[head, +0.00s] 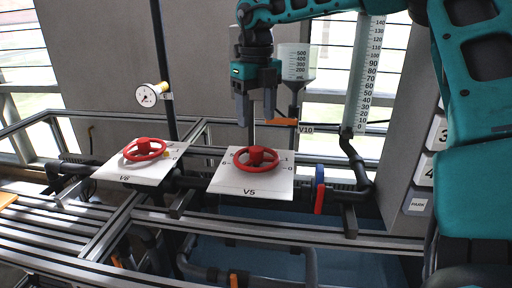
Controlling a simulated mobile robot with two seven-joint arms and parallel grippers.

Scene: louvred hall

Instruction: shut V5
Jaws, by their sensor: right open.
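The V5 valve is a red handwheel (256,157) on a white dial plate (252,186) marked "V5", in the middle of the head view. My right gripper (257,122) points down above and slightly behind the wheel. Its fingers are apart, and I see nothing held between them. It appears clear of the wheel. The wheel hides part of the dial numbers, and I cannot read its setting. My left gripper is not in view.
A second red handwheel (145,149) on a plate marked "V6" sits to the left. An orange lever (282,122) by the V10 label is close to my right fingers. A gauge (147,95), a funnel (297,63) and a graduated tube (364,75) stand behind. A red-and-blue handle (319,190) is right of V5.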

